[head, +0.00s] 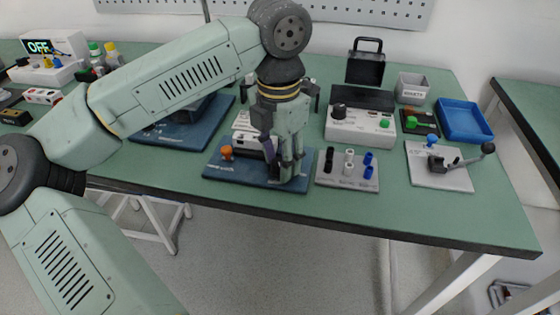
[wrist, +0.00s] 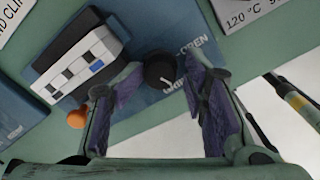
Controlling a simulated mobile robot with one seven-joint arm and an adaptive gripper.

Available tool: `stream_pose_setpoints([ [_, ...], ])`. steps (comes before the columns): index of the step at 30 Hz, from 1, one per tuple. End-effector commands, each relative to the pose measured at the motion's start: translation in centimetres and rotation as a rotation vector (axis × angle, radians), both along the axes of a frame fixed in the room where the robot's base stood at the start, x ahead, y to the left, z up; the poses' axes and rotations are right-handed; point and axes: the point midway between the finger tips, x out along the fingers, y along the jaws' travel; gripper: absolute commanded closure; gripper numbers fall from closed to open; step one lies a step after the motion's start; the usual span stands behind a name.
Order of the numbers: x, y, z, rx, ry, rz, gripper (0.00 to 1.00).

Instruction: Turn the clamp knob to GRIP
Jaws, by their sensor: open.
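The clamp knob (wrist: 160,70) is round and black, with a short pale pointer mark on its lower right side in the wrist view. It sits on a blue plate (wrist: 138,22) with white lettering beside it; OPEN is readable up and right of the knob, and the lettering below right is partly hidden. My gripper (head: 286,174) points down over the right part of this plate in the head view, hiding the knob there. My gripper (wrist: 164,82) is open, with one purple-padded finger on each side of the knob. I cannot tell whether either finger touches it.
A white-and-black block (wrist: 82,62) and an orange knob (wrist: 77,118) stand left of the knob. In the head view, a plate with black, white and blue pegs (head: 346,178) lies just right of my gripper. The bench's front edge (head: 330,222) is close.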

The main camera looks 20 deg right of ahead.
Motion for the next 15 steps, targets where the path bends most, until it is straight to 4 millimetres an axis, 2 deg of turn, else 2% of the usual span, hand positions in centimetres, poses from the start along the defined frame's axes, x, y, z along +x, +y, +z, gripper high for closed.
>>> stream_pose_setpoints([
  [5, 0.1, 0.0, 1.1, 0.000, -0.001, 0.002, 0.58],
  [15, 0.0, 0.0, 5.9, 0.000, -0.001, 0.001, 0.58],
])
